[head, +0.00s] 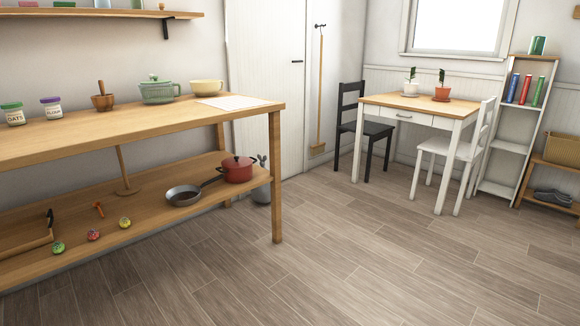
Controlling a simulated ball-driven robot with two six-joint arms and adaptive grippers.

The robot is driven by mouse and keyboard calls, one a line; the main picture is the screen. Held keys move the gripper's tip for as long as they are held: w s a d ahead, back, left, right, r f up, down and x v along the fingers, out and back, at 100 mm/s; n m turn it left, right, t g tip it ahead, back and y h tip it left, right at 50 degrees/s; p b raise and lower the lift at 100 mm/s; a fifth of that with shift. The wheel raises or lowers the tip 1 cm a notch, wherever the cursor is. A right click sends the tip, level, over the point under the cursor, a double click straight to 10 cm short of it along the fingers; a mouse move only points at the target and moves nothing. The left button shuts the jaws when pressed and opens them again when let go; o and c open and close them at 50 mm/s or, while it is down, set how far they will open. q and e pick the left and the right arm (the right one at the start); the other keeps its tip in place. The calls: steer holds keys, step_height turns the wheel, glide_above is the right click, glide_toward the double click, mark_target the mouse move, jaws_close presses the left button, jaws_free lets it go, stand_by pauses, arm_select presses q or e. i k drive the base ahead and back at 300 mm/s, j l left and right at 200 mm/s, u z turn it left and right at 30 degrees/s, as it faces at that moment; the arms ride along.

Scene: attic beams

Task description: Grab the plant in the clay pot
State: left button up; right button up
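A small green plant in an orange clay pot (442,93) stands on a saucer on the small table (384,101) at the back right. A second green plant in a white pot (410,88) stands to its left on the same table. Both pots are upright and apart from each other. Neither of my grippers is in view. The table is well across the room from me.
A black chair (373,130) stands left of the small table and a white chair (455,148) at its right front. A long wooden workbench (140,130) runs along the left. A white shelf (515,130) stands at right. The wood floor (330,250) between is clear.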

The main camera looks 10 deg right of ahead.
mark_target(441, 92)
steer(key=i+l+z, duration=0.1)
steer(key=i+z, duration=0.85)
steer(key=z, duration=0.15)
steer(key=i+z, duration=0.15)
steer(key=i, duration=0.85)
steer(key=i+j+u, duration=0.2)
steer(key=i, duration=2.2)
